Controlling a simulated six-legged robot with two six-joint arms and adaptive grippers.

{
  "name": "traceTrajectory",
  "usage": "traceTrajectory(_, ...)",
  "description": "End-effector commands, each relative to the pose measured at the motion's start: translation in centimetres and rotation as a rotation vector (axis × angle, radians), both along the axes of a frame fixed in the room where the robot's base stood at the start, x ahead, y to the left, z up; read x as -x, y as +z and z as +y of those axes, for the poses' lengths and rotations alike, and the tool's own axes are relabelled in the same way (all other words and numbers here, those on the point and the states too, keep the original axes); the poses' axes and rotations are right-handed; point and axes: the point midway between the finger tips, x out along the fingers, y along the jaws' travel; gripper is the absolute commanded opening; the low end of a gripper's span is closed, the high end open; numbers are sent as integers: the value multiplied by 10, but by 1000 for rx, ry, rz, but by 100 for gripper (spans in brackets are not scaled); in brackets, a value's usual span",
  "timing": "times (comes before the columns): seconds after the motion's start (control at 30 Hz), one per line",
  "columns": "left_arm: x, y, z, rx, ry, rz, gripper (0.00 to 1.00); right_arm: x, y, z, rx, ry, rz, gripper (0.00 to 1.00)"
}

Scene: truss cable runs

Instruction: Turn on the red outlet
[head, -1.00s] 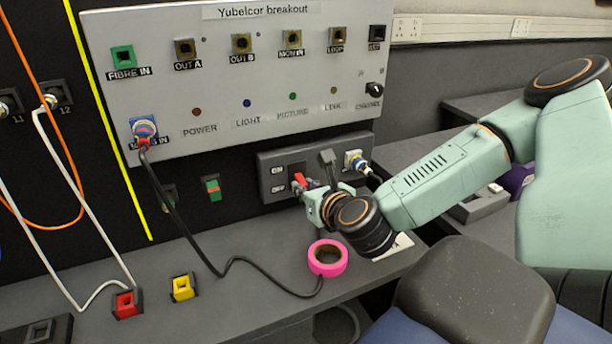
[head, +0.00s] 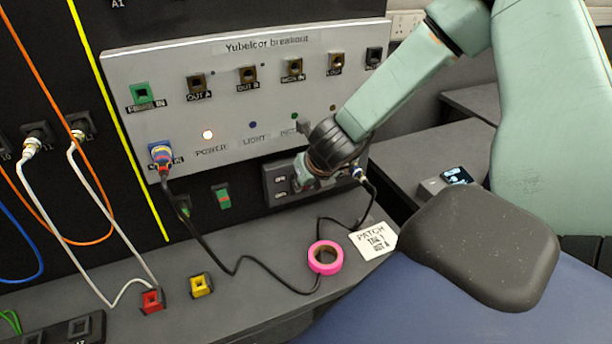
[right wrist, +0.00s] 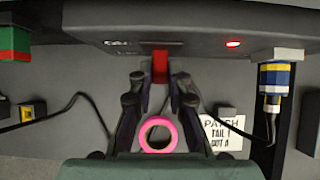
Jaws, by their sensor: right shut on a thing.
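The grey outlet box (head: 278,198) is fixed low on the dark wall under the breakout panel. In the right wrist view its red switch (right wrist: 160,66) sits between my fingertips, and a red light (right wrist: 232,43) glows on the box to its right. My right gripper (head: 300,180) is shut on the red switch; its fingers also show in the right wrist view (right wrist: 160,82). The gripper hides most of the switch in the head view. A blue, yellow and white plug (right wrist: 273,80) sits in the right end of the box. My left gripper is not in view.
The breakout panel (head: 225,95) has a lit POWER lamp (head: 208,134) and a blue-and-red plug (head: 162,155) with a black cable. Pink tape (head: 325,258), a PATCH card (head: 374,240), and red (head: 152,302) and yellow (head: 201,285) blocks lie on the ledge.

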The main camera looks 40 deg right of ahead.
Motion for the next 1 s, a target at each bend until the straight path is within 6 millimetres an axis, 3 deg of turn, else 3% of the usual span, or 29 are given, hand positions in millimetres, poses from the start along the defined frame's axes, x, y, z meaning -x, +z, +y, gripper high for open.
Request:
traceTrajectory(0.3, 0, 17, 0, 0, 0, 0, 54, -3, 5, -1, -17, 1, 64, 0)
traceTrajectory(0.8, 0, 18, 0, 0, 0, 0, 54, -3, 4, -1, -22, 0, 75, 0)
traceTrajectory(0.83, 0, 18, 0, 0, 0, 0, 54, -3, 4, -1, -22, 0, 75, 18)
traceTrajectory(1.0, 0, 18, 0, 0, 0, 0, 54, -3, 3, -1, -22, 0, 75, 32)
